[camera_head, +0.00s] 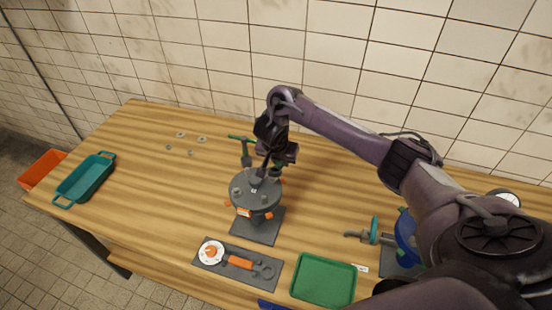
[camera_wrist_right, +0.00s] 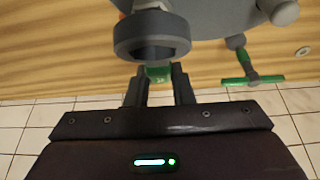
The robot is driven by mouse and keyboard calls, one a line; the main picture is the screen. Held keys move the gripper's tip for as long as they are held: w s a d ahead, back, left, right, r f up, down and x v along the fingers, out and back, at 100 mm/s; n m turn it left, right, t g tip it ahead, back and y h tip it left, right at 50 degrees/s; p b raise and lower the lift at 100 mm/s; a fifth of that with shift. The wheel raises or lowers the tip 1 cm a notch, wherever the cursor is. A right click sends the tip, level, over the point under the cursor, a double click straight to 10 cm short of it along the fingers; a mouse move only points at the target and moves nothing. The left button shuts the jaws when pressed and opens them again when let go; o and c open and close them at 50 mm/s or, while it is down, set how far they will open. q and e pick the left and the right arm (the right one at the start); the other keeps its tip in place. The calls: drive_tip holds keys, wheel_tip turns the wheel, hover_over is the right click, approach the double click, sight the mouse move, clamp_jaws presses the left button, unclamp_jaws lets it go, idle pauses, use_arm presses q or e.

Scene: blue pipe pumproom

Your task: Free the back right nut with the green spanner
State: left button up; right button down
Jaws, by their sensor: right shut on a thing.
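The grey round flange (camera_head: 242,189) stands on a dark base plate (camera_head: 262,231) on the wooden table, with small orange parts around its rim. My right gripper (camera_head: 272,164) is over the flange's back right side. In the right wrist view, the right gripper (camera_wrist_right: 160,84) is shut on the green spanner (camera_wrist_right: 158,73), whose thick grey ring head (camera_wrist_right: 150,36) points toward the flange (camera_wrist_right: 215,15). The back right nut is hidden by my gripper in the head view. I cannot tell whether the ring is around it. My left gripper is not in view.
A green-handled part (camera_head: 240,138) stands behind the flange. An orange spanner (camera_head: 240,262) lies on a dark mat in front. A green tray (camera_head: 323,281) is right of it. A teal tray (camera_head: 86,180) sits at the left. Several small rings lie at the back left.

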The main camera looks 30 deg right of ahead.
drive_tip(key=shift+s+f, duration=0.1)
drive_tip(key=shift+s, duration=0.1)
drive_tip(key=shift+s+a, duration=0.1)
drive_tip(key=shift+a, duration=0.1)
idle(0.5)
drive_tip(key=shift+f, duration=0.2)
drive_tip(key=shift+s+a+f, duration=0.15)
drive_tip(key=shift+s+f, duration=0.05)
drive_tip(key=shift+f, duration=0.55)
drive_tip(key=shift+r, duration=0.1)
idle(0.6)
